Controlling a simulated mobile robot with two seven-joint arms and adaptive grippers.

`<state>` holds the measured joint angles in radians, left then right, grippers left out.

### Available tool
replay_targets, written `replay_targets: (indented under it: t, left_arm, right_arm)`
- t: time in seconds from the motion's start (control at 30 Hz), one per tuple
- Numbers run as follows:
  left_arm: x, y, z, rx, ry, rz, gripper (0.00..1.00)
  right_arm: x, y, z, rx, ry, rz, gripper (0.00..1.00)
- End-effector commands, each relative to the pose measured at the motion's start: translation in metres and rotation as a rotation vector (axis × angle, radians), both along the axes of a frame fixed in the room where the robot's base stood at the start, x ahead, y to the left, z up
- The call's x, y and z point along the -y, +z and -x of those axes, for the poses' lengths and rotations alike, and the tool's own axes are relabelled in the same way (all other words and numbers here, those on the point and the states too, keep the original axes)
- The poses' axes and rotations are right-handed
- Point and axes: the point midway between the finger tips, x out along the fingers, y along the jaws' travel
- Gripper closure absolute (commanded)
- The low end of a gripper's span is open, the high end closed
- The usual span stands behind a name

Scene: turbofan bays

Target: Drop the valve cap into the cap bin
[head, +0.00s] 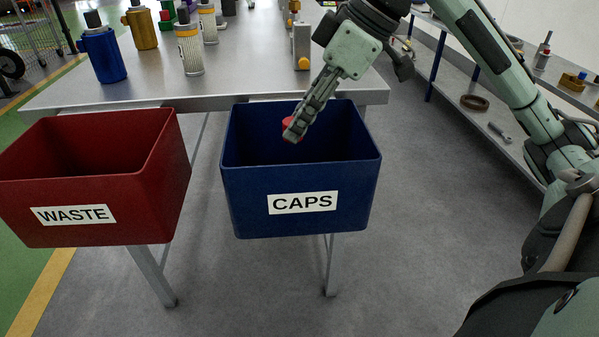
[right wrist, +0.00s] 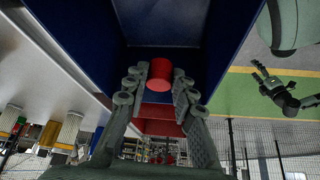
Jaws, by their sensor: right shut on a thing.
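The valve cap (head: 291,127) is small and red. My right gripper (head: 295,128) is shut on it and holds it over the open top of the cap bin, partly hiding it in the head view. In the right wrist view the cap (right wrist: 160,74) sits between the fingertips of the gripper (right wrist: 160,85). The cap bin (head: 300,213) is dark blue with a white CAPS label; its blue walls (right wrist: 85,35) surround the cap in the right wrist view.
A red WASTE bin (head: 105,190) hangs to the left of the cap bin. The metal table (head: 250,70) behind carries a blue canister (head: 103,55), a yellow one (head: 141,27) and several filters. A shelf (head: 475,100) stands at right. Grey floor is open between.

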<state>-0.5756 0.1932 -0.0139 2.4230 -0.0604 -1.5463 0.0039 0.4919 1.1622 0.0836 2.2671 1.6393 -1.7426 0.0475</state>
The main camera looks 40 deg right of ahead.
Motion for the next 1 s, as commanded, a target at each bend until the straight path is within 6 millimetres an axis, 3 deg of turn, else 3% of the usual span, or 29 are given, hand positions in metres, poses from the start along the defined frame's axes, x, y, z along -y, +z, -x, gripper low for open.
replay_targets:
  t: [0.17,0.2,0.37,0.73,1.0]
  left_arm:
    - [0.000,0.000,0.000,0.000,0.000,0.000,0.37]
    - [0.000,0.000,0.000,0.000,0.000,0.000,0.37]
    - [0.000,0.000,0.000,0.000,0.000,0.000,0.37]
    - [0.000,0.000,-0.001,0.001,0.001,0.000,0.37]
    - [0.000,0.000,0.000,0.001,0.000,0.000,0.37]
  right_arm:
    - [0.000,0.000,0.000,0.000,0.000,0.000,0.90]
    - [0.000,0.000,0.000,0.000,0.000,0.000,0.70]
    - [0.000,0.000,0.000,0.000,0.000,0.000,0.51]
    - [0.002,0.005,0.002,0.001,0.000,0.000,0.51]
    - [0.019,0.048,0.019,0.004,-0.003,0.001,0.51]
